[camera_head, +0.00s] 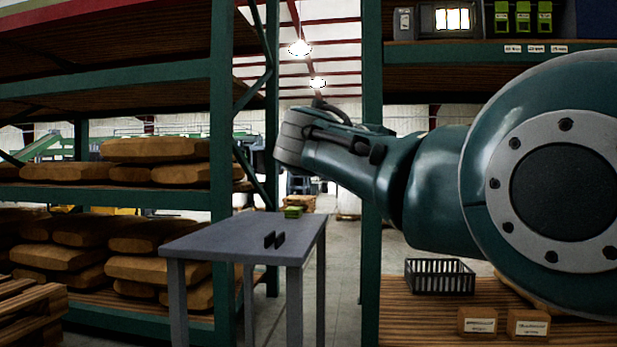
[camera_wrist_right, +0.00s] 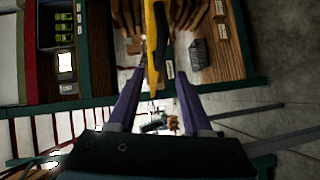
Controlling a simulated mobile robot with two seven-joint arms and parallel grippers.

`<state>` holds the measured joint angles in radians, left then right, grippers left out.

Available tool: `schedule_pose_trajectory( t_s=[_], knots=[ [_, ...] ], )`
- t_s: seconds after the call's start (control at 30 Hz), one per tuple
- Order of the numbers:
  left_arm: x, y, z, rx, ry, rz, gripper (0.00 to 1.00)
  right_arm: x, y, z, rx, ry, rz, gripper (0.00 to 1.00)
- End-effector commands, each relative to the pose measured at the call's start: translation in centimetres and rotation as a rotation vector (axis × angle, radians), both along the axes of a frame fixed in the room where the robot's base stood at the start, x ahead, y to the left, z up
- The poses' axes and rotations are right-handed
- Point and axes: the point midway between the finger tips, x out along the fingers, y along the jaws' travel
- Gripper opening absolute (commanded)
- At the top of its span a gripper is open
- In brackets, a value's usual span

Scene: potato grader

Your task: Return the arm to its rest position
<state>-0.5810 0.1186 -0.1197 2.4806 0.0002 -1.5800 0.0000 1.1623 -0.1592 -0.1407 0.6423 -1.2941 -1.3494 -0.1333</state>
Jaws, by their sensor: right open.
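My right arm (camera_head: 430,185) comes in from the right and reaches across the head view, its wrist end above the grey table. Its fingers cannot be made out there. In the right wrist view my right gripper (camera_wrist_right: 158,80) is open, its two purple-grey fingers apart. A long yellow thing (camera_wrist_right: 154,40) shows between and beyond the fingertips; whether it is near or far is unclear. My left gripper is in neither view.
Racks with brown sacks (camera_head: 155,148) stand left. At right, a shelf holds a black crate (camera_head: 440,277) and small cartons (camera_head: 528,323), with green devices (camera_head: 522,17) above.

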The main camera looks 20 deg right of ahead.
Motion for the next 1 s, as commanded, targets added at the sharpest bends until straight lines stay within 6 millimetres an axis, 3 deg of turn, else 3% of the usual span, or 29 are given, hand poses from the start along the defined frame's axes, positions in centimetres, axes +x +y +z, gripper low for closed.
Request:
schedule_pose_trajectory(
  t_s=[0.17,0.27,0.37,0.5,0.67,0.8,1.0],
  knots=[
    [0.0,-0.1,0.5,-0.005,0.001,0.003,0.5,-0.1,-0.1,-0.2,0.014,0.003,-0.001,0.5],
    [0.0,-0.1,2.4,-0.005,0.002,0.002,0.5,-0.9,-0.3,-1.5,0.086,0.012,-0.006,0.5],
    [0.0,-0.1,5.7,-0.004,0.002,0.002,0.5,-2.8,-0.6,-4.1,0.221,0.028,-0.016,0.5],
    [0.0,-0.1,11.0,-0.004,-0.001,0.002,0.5,-7.8,-0.3,-8.2,0.462,0.058,-0.031,0.5],
    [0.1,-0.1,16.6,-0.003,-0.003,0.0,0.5,-15.2,1.4,-10.3,0.717,0.097,-0.032,0.5],
    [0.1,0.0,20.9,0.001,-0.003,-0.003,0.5,-22.2,3.8,-9.6,0.918,0.143,-0.015,0.5],
    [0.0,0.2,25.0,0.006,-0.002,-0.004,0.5,-29.7,7.2,-6.5,1.122,0.209,0.02,0.5]
  ],
)
